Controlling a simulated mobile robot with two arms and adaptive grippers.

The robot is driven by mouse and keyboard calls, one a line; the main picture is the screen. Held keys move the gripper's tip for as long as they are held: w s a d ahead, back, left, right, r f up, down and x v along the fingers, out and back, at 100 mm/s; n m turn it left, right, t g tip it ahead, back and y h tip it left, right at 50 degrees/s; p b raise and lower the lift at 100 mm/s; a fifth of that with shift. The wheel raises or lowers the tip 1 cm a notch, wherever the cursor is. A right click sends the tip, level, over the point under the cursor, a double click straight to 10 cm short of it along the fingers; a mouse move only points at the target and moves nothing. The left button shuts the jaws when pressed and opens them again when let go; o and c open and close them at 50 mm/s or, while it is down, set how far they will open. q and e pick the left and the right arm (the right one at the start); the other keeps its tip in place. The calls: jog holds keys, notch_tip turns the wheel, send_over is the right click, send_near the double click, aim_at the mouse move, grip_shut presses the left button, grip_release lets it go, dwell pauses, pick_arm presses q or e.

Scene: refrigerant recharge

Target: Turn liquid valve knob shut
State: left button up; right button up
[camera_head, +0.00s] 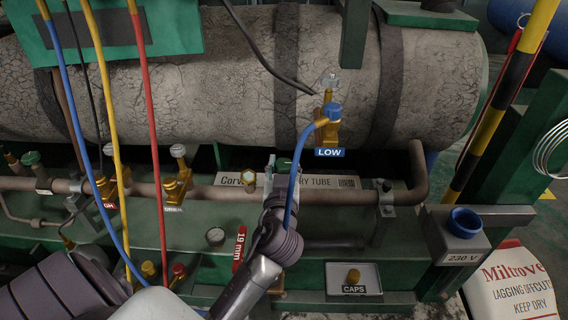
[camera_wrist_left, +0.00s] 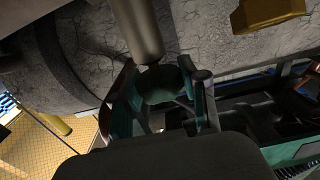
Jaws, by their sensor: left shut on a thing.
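My left gripper (camera_head: 281,168) reaches up to the lower pipe, in front of the label that ends in "RY TUBE". It is shut on a dark green round knob (camera_head: 285,163), which I take to be the liquid valve knob. In the left wrist view the knob (camera_wrist_left: 160,88) sits between the two fingers of the gripper (camera_wrist_left: 163,92), one on each side. The valve body under the knob is mostly hidden by my gripper. I cannot tell how far the knob is turned. My right gripper is not in view.
A brass valve with a "LOW" tag (camera_head: 329,153) and a blue hose stands above and right. The cracked grey tank (camera_head: 220,85) fills the back. Yellow, blue and red hoses hang at the left. A "CAPS" tray (camera_head: 352,277) and "230 V" box (camera_head: 459,250) are at right.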

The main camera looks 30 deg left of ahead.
aim_at(284, 171)
pick_arm(q)
jog(key=o, duration=1.2)
jog(key=shift+c, duration=0.2)
jog(key=v, duration=0.7)
jog(key=shift+s+d, duration=0.15)
jog(key=shift+s, duration=0.05)
